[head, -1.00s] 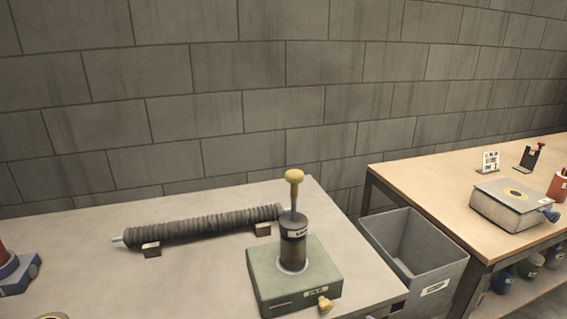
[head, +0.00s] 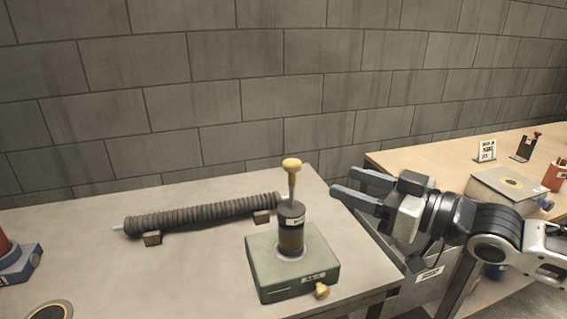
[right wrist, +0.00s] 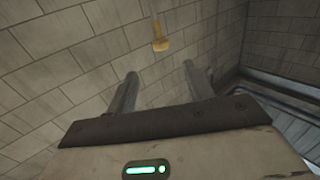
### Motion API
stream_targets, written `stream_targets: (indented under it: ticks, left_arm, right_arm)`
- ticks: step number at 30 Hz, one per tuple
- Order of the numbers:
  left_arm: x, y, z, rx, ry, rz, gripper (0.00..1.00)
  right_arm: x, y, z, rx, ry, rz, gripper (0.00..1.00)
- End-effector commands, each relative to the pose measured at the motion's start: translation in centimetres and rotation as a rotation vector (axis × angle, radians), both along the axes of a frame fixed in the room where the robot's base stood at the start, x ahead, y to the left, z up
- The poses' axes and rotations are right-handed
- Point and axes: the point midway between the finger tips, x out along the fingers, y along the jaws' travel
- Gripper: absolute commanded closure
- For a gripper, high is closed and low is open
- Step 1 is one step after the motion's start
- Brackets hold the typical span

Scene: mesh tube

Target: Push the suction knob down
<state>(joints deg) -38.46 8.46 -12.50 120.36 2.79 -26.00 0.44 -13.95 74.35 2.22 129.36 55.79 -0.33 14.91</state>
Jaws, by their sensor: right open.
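The yellow suction knob (head: 291,165) sits on top of a raised rod above a dark cylinder (head: 291,233). The cylinder stands upright on a green box (head: 262,270) on the grey table. In the right wrist view the knob (right wrist: 160,44) shows beyond the fingertips, near the top. My right gripper (head: 340,183) comes in from the right in the head view, a little to the right of the knob and apart from it. Its two fingers are spread and empty, pointing left. My left gripper is not in view.
A ribbed dark tube (head: 200,214) lies on small blocks on the grey table (head: 170,285), left of the green box. A small yellow knob (head: 321,291) is on the box's front. A grey bin (head: 436,272) stands between this table and a wooden table (head: 440,161) at right.

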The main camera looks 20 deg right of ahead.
Motion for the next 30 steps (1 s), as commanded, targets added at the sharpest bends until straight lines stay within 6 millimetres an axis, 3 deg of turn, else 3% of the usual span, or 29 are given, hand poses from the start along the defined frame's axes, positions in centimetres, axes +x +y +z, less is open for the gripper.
stream_targets:
  ticks: [13,30]
  left_arm:
    - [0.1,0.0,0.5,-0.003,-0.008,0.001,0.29]
    - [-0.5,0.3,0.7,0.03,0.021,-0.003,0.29]
  right_arm:
    - [2.9,2.4,0.3,0.002,-0.004,0.007,0.48]
    - [10.5,8.2,0.1,0.001,0.001,0.007,0.48]
